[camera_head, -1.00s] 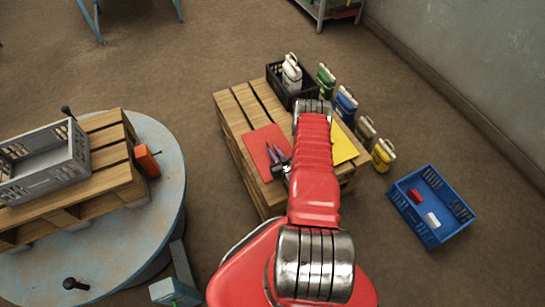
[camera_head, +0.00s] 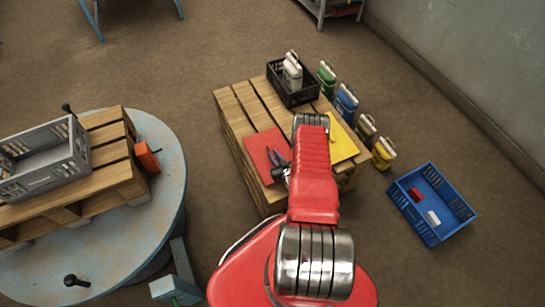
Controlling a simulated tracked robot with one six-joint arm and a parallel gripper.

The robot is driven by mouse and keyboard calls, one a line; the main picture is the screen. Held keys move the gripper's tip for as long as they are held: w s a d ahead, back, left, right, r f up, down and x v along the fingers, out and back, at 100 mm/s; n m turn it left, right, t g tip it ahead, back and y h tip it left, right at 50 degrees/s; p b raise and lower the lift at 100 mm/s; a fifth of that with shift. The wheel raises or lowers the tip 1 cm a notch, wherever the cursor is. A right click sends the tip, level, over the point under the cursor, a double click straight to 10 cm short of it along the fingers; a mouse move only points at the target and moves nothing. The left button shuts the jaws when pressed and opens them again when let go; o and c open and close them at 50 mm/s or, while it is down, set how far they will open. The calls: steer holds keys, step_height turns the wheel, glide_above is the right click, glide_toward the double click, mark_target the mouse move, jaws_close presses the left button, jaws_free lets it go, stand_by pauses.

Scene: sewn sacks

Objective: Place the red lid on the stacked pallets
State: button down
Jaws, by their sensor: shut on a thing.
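The red lid (camera_head: 258,146), a flat red panel, lies over the left front part of the top of the stacked pallets (camera_head: 228,115). My gripper (camera_head: 275,156) is at the panel's right side, with its dark fingers over the red surface. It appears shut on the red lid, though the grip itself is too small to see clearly. I cannot tell whether the lid rests flat on the boards or sits slightly above them. My red arm hides the middle of the pallet top.
A yellow panel (camera_head: 342,141) lies right of my arm. A black crate (camera_head: 290,92) with a grey-white canister stands at the back of the pallets. Several coloured canisters line the right side. A blue crate (camera_head: 430,228) is on the floor. A grey crate (camera_head: 40,178) sits on another pallet at left.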

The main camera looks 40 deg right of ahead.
steer(key=c, duration=1.7)
jaws_free()
steer(key=v, duration=1.2)
steer(key=shift+r, duration=0.15)
